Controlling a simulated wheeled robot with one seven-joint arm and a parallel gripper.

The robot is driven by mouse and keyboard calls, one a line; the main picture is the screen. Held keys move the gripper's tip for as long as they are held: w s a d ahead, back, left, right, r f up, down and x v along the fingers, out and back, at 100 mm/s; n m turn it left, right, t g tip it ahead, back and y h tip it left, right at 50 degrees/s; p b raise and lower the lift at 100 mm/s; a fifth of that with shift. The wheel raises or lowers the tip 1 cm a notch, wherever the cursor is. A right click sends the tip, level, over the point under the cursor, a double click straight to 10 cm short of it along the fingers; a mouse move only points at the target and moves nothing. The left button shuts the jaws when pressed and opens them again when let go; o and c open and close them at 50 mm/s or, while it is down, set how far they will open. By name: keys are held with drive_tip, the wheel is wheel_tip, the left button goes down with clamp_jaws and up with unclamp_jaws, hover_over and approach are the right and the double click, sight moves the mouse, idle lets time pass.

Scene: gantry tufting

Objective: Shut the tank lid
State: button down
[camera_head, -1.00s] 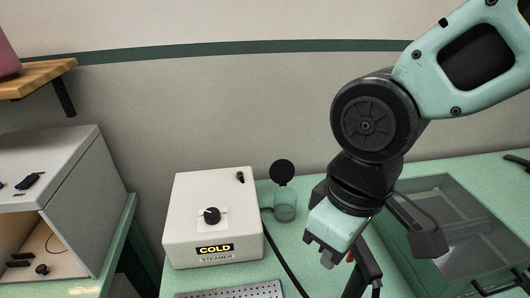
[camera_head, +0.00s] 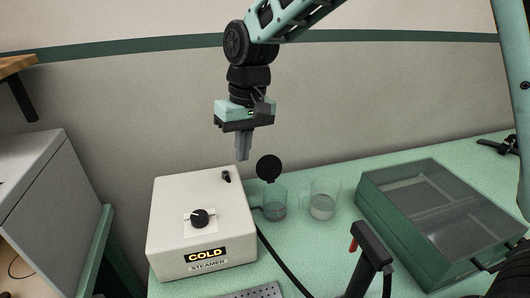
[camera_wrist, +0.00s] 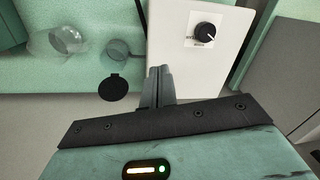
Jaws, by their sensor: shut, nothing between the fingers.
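The tank is a small clear cylinder (camera_head: 273,204) standing on the green bench beside the steamer. Its round black lid (camera_head: 269,168) stands open, raised above the tank's rim. In the wrist view the lid (camera_wrist: 113,88) is just left of my fingers, and the tank (camera_wrist: 121,50) is beyond it. My gripper (camera_head: 243,157) is shut and empty, pointing down, above and slightly left of the lid, apart from it. My gripper also shows in the wrist view (camera_wrist: 159,72), with its fingers together near the steamer's edge.
The white steamer box (camera_head: 202,226) labelled COLD, with a black knob (camera_head: 200,218), stands left of the tank. A clear jug (camera_head: 323,199) stands close right of it. A green tray (camera_head: 418,262) is farther right. A black-handled tool (camera_head: 371,250) and hose are in front.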

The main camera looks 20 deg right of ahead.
drive_tip(key=m, duration=0.2)
hover_over(268, 167)
drive_tip(key=a, duration=0.5)
wheel_tip(268, 167, down, 2)
drive_tip(key=w+d+f+m+h, duration=0.1)
drive_tip(key=w+d+f+m, duration=0.15)
drive_tip(key=w+d, duration=0.45)
wheel_tip(268, 167, down, 9)
drive_tip(key=s+a+p, duration=0.1)
drive_tip(key=s+p, duration=0.1)
drive_tip(key=p, duration=0.4)
drive_tip(key=shift+a+t+h, duration=0.2)
drive_tip(key=shift+t+h, duration=0.1)
drive_tip(key=shift+s+n+b, duration=0.15)
drive_tip(key=shift+n+b, duration=0.1)
drive_tip(key=shift+b, duration=0.05)
drive_tip(key=shift+s+r+t+b, duration=0.15)
drive_tip(key=shift+t+b, duration=0.15)
